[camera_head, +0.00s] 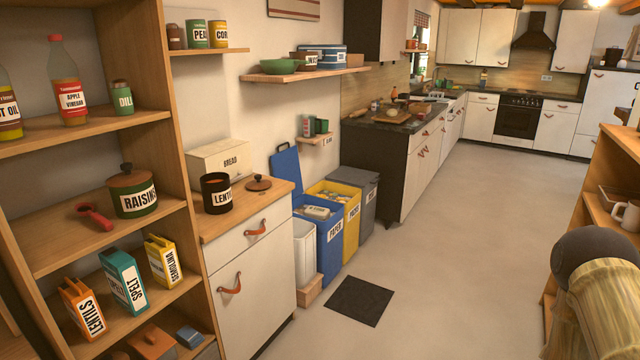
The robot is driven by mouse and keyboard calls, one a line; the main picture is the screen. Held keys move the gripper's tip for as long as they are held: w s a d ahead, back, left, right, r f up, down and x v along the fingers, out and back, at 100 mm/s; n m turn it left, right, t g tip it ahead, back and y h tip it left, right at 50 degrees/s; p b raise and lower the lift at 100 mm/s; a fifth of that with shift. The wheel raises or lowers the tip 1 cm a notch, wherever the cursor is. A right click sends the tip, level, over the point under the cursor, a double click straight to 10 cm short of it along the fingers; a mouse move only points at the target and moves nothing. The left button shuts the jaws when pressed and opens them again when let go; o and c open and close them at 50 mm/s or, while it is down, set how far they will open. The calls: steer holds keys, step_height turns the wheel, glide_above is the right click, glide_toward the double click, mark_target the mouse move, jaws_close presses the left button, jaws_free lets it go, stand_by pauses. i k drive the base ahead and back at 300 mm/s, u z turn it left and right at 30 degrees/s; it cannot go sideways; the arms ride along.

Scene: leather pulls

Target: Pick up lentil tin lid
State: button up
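The lentil tin lid (257,183) is a round brown wooden disc with a small knob. It lies on the wooden top of a low white cabinet (250,262), near its back right corner. The open lentil tin (217,194), dark with a white label, stands upright just left of the lid, apart from it. Part of my arm shows at the lower right, far from the lid. My gripper is not in view.
A bread box (220,158) stands behind the tin. A tall shelf (172,120) with jars and packets is on the left. Recycling bins (322,232) stand right of the cabinet. A dark mat (359,301) lies on the otherwise clear floor (455,230).

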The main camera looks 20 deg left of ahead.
mark_target(258, 183)
steer(key=z, duration=0.1)
steer(key=i, duration=2.9)
steer(key=u, duration=2.45)
